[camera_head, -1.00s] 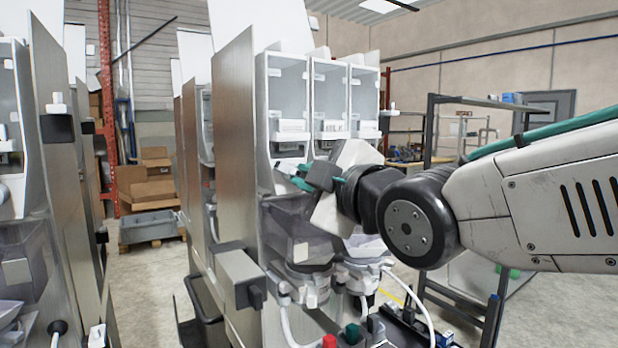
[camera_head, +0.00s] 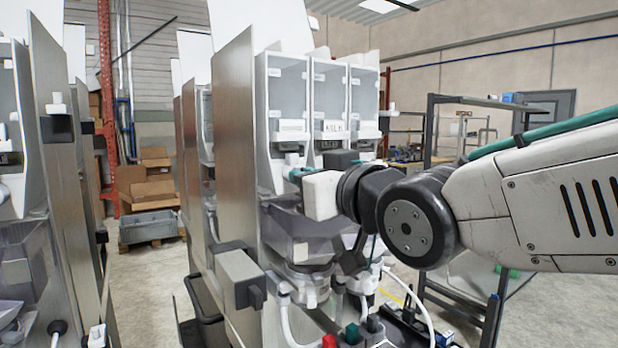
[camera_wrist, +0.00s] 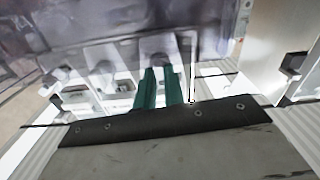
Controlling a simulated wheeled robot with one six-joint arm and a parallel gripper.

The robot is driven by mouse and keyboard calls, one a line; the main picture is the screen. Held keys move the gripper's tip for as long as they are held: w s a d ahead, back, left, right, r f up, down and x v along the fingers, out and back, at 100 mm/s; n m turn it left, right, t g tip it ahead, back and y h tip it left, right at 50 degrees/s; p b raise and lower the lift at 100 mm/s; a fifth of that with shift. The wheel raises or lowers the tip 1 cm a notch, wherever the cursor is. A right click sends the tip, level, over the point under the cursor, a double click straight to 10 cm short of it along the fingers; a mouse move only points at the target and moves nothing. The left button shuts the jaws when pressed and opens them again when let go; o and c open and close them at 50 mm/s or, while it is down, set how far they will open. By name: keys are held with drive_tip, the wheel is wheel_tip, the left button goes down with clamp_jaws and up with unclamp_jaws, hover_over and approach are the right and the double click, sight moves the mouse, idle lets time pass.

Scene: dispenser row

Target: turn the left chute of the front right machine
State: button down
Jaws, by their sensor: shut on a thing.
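The front right machine (camera_head: 236,150) stands mid-picture in the head view, with clear canisters side by side above white outlets. My gripper (camera_head: 298,174) is at its leftmost outlet, and its teal fingertips meet the left chute (camera_head: 292,159), of which only a small pale part shows. The gripper body hides most of the middle and right chutes. In the wrist view, the two green fingers of my gripper (camera_wrist: 161,87) are close together, with a pale piece at their tips. My gripper is shut on the left chute.
A smoky clear hopper (camera_head: 300,232) sits just below my gripper. A grey box (camera_head: 238,278) juts out at the machine's left side. Another machine (camera_head: 70,190) stands at the left, with a floor gap between. A metal rack (camera_head: 432,130) is behind at the right.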

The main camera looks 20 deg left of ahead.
drive_tip(key=m, duration=2.4)
drive_tip(key=shift+m, duration=0.4)
drive_tip(key=c, duration=1.5)
unclamp_jaws()
drive_tip(key=v, duration=0.8)
